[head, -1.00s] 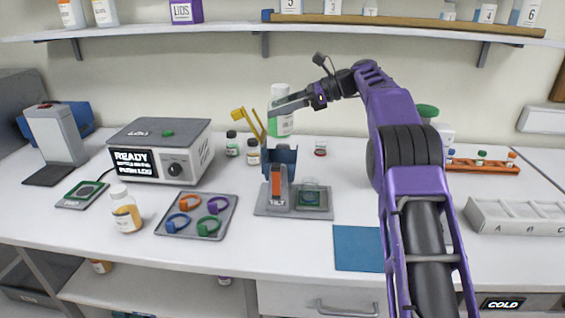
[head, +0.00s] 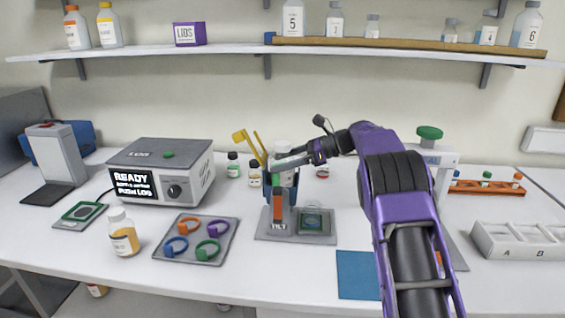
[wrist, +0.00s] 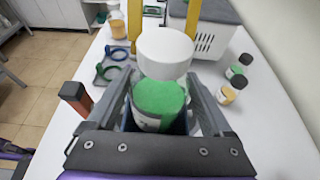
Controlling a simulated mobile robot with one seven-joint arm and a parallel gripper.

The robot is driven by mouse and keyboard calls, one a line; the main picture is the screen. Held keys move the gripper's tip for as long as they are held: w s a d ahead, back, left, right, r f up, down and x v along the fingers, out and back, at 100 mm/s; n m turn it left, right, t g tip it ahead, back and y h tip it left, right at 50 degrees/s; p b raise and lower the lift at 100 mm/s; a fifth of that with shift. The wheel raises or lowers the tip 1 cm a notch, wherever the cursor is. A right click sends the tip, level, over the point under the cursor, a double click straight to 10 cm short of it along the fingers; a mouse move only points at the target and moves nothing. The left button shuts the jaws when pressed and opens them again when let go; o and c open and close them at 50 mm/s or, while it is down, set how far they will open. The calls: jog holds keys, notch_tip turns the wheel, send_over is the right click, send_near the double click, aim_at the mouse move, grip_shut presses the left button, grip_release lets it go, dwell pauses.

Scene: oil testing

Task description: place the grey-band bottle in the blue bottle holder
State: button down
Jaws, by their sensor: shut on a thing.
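A bottle with a white cap (wrist: 166,52) and a green area below it (wrist: 158,100) is held upright by my gripper (head: 287,163). No grey band shows on it; its lower part is hidden. The blue bottle holder (head: 268,192) stands on a grey base with an orange tilt block in front. The bottle is lowered into the holder's top, its cap and upper part above the rim. In the wrist view, my gripper's fingers (wrist: 162,98) are shut on the bottle from both sides, and blue holder walls show around it. Whether the bottle touches the bottom cannot be seen.
The yellow clamp arms (head: 250,147) stand open at the holder's left. Small bottles (head: 233,165) stand behind it. A tray of coloured rings (head: 196,240), an orange-band bottle (head: 123,233) and a log box (head: 160,170) are left. A blue mat (head: 358,275) lies right.

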jog(key=shift+f, duration=0.15)
jog(key=shift+f, duration=0.3)
grip_release()
jog(key=shift+r, duration=0.45)
jog(key=v, duration=1.2)
jog(key=shift+s, duration=0.1)
